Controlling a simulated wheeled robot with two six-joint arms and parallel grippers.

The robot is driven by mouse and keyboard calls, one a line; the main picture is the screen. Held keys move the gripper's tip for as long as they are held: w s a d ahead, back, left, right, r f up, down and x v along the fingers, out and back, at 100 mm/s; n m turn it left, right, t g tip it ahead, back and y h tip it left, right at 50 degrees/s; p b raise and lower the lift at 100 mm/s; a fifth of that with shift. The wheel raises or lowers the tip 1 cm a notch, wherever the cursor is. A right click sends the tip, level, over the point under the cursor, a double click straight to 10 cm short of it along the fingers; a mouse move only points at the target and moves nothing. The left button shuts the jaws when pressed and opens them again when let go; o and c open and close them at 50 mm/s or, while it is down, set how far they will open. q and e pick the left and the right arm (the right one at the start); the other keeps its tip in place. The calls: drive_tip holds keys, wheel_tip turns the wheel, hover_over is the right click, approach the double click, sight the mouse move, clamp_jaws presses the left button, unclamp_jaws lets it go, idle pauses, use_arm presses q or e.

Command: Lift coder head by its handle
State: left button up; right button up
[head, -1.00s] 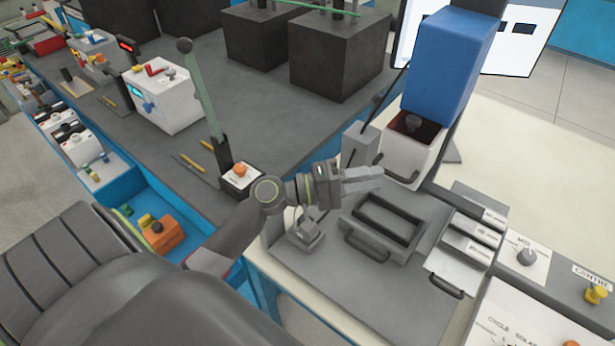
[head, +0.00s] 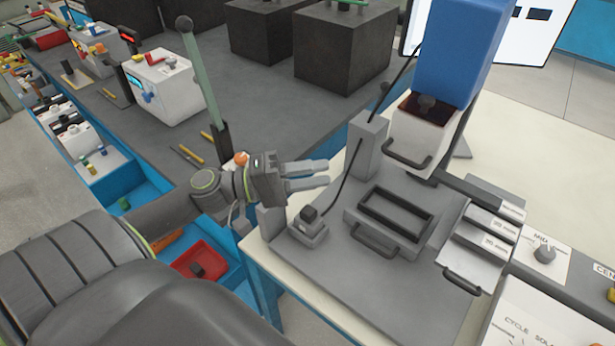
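The coder head is a blue column (head: 453,50) with a white lower box (head: 425,130). It stands at the upper right of the head view. Its dark curved handle (head: 407,156) is on the box's lower front edge, above the grey base plate. My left gripper (head: 326,173) is to the left of the handle, with a clear gap between them. Its two fingers are apart, point right toward the coder head and hold nothing. My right gripper is not in view.
A grey post (head: 368,145) with a black cable stands between my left gripper and the coder head. A grey frame fixture (head: 357,210) with a handle, and a small dark-topped block (head: 308,229), sit on the base plate. Black battery blocks (head: 343,50) stand behind.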

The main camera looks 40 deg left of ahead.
use_arm(q)
drive_tip(key=shift+s+a+f, duration=0.1)
drive_tip(key=shift+s+a, duration=0.2)
drive_tip(key=shift+a, duration=0.1)
idle(0.3)
